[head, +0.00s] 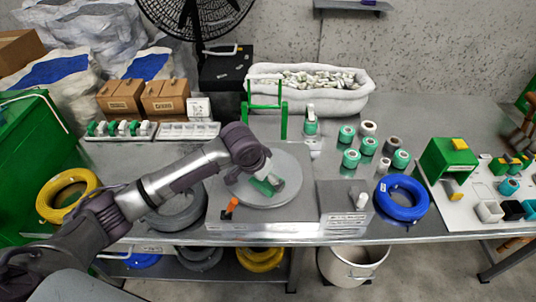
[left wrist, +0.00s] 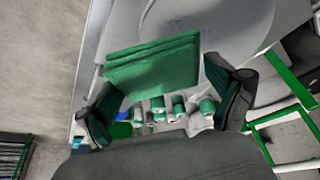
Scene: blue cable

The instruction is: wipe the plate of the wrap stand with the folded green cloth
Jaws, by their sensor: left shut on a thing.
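The wrap stand's round grey plate (head: 286,165) sits on a grey base on the table; part of it also shows in the left wrist view (left wrist: 240,35). My left gripper (head: 266,183) is over the plate, left of its middle. It is shut on the folded green cloth (head: 262,187), which shows in layers between the two fingers in the left wrist view (left wrist: 153,66). I cannot tell whether the cloth touches the plate. My right gripper is not in view.
A blue cable coil (head: 402,198) lies to the right. A green frame (head: 264,106) stands behind the plate. Several green and white rolls (head: 351,158) stand at the back right. A green box (head: 447,160) is farther right.

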